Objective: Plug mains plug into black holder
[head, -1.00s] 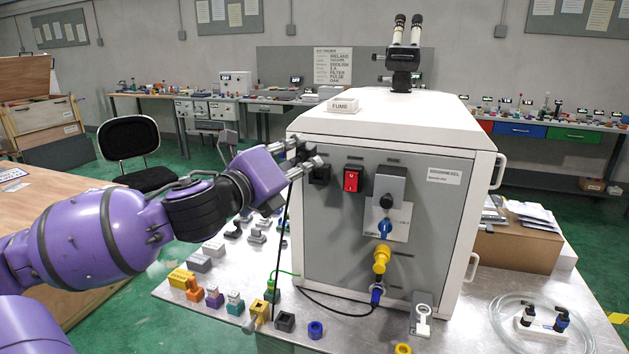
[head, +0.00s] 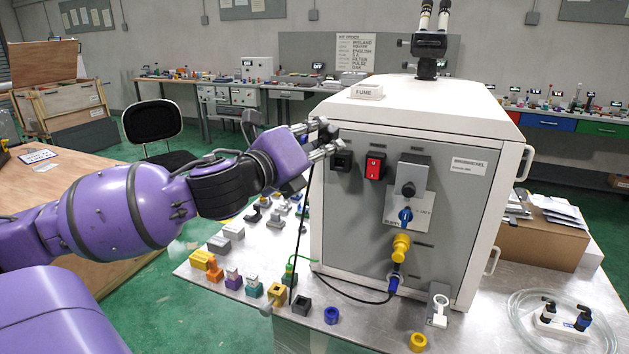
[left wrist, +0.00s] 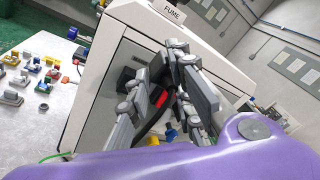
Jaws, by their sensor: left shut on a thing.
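My left gripper (head: 328,141) is shut at the upper left of the grey front panel. The mains plug between its fingers is mostly hidden, and its black cable (head: 301,225) hangs down from there. In the left wrist view the gripper's grey fingers (left wrist: 160,85) reach in front of the panel. A black square socket (head: 341,161) on the panel is just below and right of the fingertips; I cannot tell whether the plug touches it. A small black holder (head: 301,304) with a hollow top stands on the table's front part. My right gripper is not in view.
The white machine (head: 425,110) fills the middle of the metal table. A red switch (head: 375,166), a dark knob and yellow and blue connectors are on its panel. Several coloured blocks (head: 208,263) stand left. A blue ring (head: 331,315) is beside the black holder.

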